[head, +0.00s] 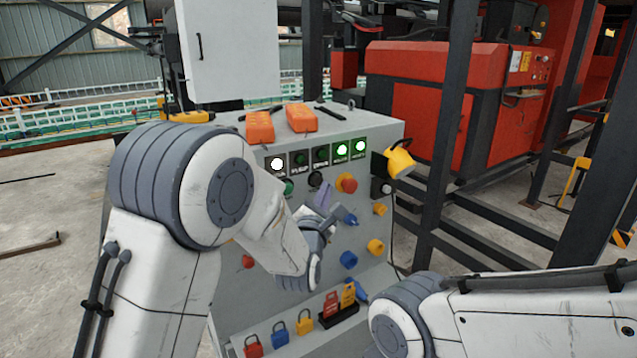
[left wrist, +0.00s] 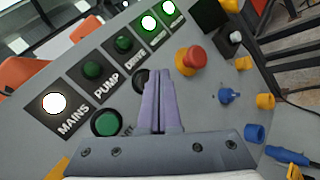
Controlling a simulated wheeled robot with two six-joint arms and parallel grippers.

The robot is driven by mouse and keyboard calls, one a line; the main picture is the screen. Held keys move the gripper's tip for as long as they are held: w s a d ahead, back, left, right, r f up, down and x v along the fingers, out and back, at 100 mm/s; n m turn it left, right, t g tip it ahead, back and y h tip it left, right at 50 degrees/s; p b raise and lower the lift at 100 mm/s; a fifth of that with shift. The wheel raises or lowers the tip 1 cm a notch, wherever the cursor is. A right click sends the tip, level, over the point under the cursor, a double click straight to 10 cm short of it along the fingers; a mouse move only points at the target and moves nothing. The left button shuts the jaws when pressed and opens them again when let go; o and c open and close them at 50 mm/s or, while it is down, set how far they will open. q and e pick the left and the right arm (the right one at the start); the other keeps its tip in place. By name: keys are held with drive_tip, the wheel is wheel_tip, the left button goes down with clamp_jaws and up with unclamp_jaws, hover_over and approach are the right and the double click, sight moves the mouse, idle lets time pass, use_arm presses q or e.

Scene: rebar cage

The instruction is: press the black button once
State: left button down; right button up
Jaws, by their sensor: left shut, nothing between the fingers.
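The black button (head: 315,179) is a round cap on the sloped panel of the grey control box, below the row of lamps. In the left wrist view the black button (left wrist: 140,77) is partly hidden behind my fingers. My left gripper (head: 323,192) is shut and empty, its purple fingers pointing at the panel just below and right of the button in the head view. In the left wrist view the left gripper (left wrist: 160,82) has its tips beside the button; I cannot tell whether they touch it. My right gripper is not in view.
A green button (head: 288,187) is left of the black one, and a red mushroom button (head: 347,184) is right. Lamps labelled MAINS (left wrist: 54,103) and PUMP (left wrist: 92,70) are above. Orange devices (head: 260,127) lie on the control box (head: 372,127).

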use_arm(q)
drive_tip(key=s+d+b, duration=0.1)
drive_tip(key=s, duration=0.1)
drive_tip(key=s+d+b, duration=0.1)
drive_tip(key=s, duration=0.1)
drive_tip(key=shift+d, duration=0.4)
idle(0.4)
